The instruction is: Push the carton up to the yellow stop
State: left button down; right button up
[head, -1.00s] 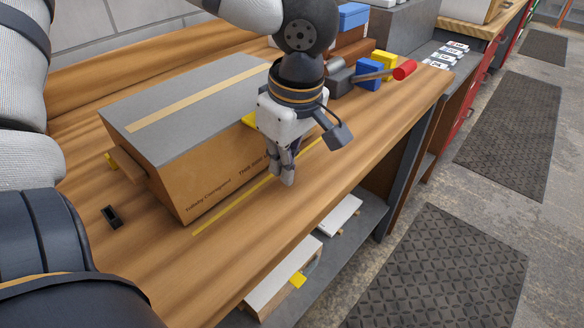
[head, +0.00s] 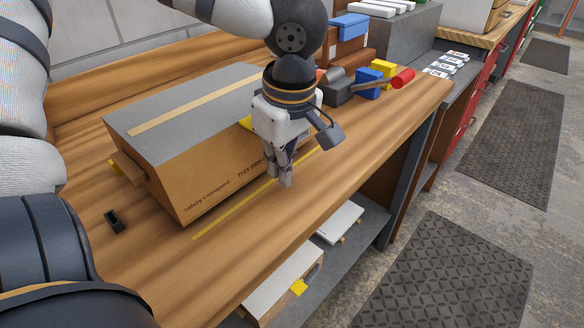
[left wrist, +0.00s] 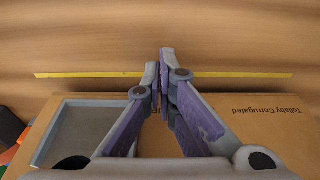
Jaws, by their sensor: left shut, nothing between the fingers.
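The carton (head: 205,188) is a long brown box with a grey top and a tan strip, standing on the wooden bench. Its printed front also shows in the left wrist view (left wrist: 228,128). My left gripper (head: 285,182), fingers down, is shut and empty at the right part of the carton's front face; I cannot tell if it touches. Its closed fingers also show in the left wrist view (left wrist: 160,65). My right gripper is out of view.
A yellow line (head: 230,216) runs along the bench in front of the carton. A small black part (head: 115,221) lies at the left. A blue block (head: 367,82), a yellow block (head: 383,68) and a red-ended tool (head: 402,78) stand at the right. The front strip is clear.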

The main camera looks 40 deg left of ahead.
pick_arm(q)
jog(key=shift+s+a+f, duration=0.2)
jog(key=shift+a+f, duration=0.5)
jog(key=shift+f, duration=0.1)
jog(key=shift+d+f, duration=0.1)
jog(key=shift+d, duration=0.3)
jog(key=r, duration=0.4)
jog(key=a+r, duration=0.1)
jog(key=r, duration=0.1)
jog(key=shift+w+r, duration=0.1)
jog(key=shift+r, duration=0.1)
jog(key=shift+d+r, duration=0.2)
jog(key=shift+r, duration=0.25)
